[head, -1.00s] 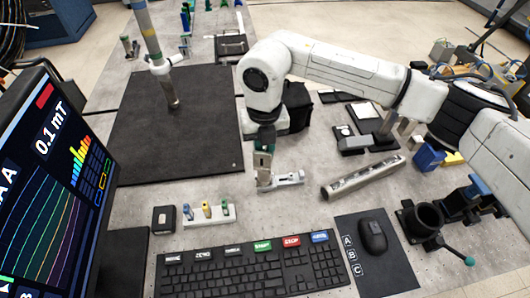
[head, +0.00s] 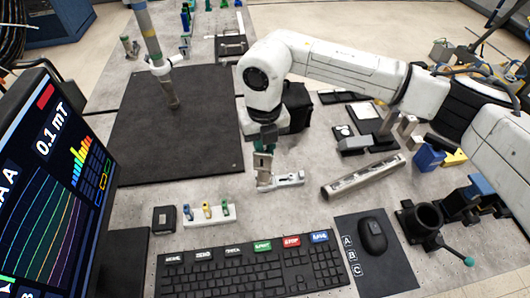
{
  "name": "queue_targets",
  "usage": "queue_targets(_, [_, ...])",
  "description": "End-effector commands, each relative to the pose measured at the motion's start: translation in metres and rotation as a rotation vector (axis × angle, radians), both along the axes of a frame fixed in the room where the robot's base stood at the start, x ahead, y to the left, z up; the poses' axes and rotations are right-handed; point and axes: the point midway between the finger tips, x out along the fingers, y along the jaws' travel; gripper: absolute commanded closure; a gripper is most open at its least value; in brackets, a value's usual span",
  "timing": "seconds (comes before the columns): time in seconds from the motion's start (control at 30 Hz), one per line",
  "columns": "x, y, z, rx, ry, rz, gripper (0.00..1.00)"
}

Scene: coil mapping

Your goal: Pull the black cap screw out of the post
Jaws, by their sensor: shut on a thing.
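My gripper (head: 264,166) points down at the middle of the bench, at the top of a small silver post (head: 264,180). The post stands upright at the left end of a light metal base (head: 289,179). My gripper is shut at the post's upper part, where the black cap screw is. The screw itself is too small and too covered by the fingers to make out, and I cannot tell how far it sits in the post.
A slotted metal bar (head: 363,177) lies right of the base. A small white rack (head: 209,215) and the keyboard (head: 250,266) are in front. A black mat (head: 180,130) with an upright rod (head: 155,52) lies to the left. A black ring clamp (head: 424,217) stands at the right.

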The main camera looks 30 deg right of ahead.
Motion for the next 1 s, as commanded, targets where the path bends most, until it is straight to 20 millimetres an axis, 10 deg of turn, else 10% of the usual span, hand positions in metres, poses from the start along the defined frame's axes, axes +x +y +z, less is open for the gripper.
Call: queue_targets(1.0, [0.0,0.0,0.024,0.0,0.0,0.0,1.0])
